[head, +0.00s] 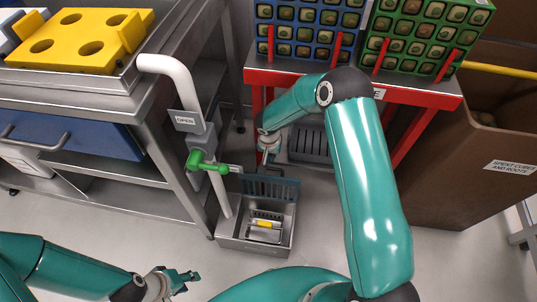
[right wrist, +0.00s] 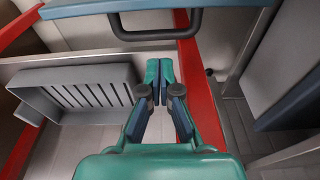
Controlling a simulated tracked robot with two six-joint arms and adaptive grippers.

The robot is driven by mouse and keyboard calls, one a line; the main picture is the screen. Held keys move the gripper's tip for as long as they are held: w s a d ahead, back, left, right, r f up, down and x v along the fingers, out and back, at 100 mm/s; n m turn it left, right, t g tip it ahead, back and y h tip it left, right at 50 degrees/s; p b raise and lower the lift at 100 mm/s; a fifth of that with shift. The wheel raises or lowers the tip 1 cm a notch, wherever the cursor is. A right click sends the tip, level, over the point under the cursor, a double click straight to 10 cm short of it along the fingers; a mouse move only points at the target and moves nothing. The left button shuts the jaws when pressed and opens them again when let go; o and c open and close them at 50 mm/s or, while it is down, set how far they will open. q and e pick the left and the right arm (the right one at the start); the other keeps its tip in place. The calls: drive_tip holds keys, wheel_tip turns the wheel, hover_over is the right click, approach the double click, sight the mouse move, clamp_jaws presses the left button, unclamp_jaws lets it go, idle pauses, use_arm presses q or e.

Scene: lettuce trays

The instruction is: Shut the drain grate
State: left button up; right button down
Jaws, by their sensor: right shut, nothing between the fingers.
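The drain grate (head: 270,187) is a dark blue slotted panel standing upright at the back edge of the grey drain box (head: 226,243). The box is open on top. A dark bar handle shows above the grate. My right gripper (head: 268,150) is just behind the grate, partly hidden by its own arm. In the right wrist view, my right gripper (right wrist: 159,68) is shut and empty. A dark handle (right wrist: 155,34) on a blue-grey edge, seemingly the grate's, lies beyond the fingertips. My left gripper (head: 188,279) is open and empty over the floor, lower left of the box.
A white pipe with a green valve handle (head: 207,163) and an OPEN sign (head: 186,121) stands left of the grate. A yellow-handled piece (head: 265,223) lies inside the box. A red table (head: 420,92) bears blue and green trays. A grey slotted tray (right wrist: 85,95) sits beneath it.

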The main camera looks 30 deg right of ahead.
sight(270, 183)
drive_tip(key=f, duration=0.5)
drive_tip(key=shift+w+d+b, duration=0.25)
drive_tip(key=shift+w+b, duration=0.1)
